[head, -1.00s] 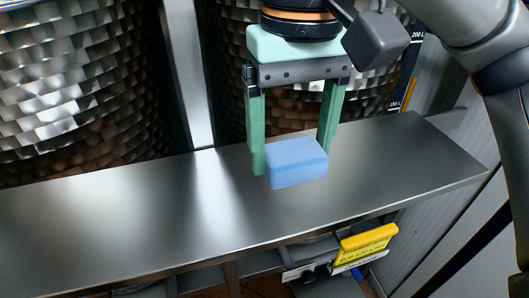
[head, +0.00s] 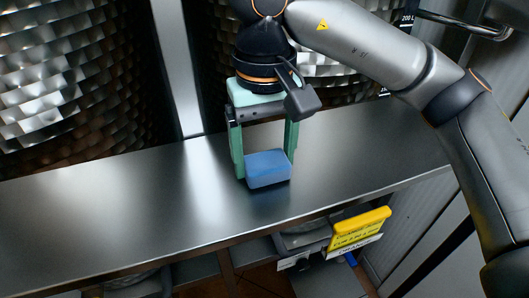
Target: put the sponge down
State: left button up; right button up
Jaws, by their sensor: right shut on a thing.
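A blue sponge (head: 268,169) shows in the head view at the lower end of my right gripper (head: 265,165). The gripper points down, with one green finger at each side of the sponge, and is shut on it. The sponge is over the steel shelf (head: 130,212), close to its surface. I cannot tell whether its underside touches the metal. My left gripper is not in view.
Two large dimpled metal drums stand behind the shelf, one at the left (head: 65,75). A yellow label (head: 360,228) hangs below the shelf's front edge. The shelf left of the sponge is bare.

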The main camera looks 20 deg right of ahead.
aim_at(265, 156)
jog(key=shift+f, duration=0.1)
jog(key=shift+f, duration=0.15)
jog(key=o, duration=1.3)
jog(key=shift+r, duration=0.65)
notch_tip(265, 156, up, 11)
jog(key=p, duration=0.2)
jog(key=shift+r, duration=0.1)
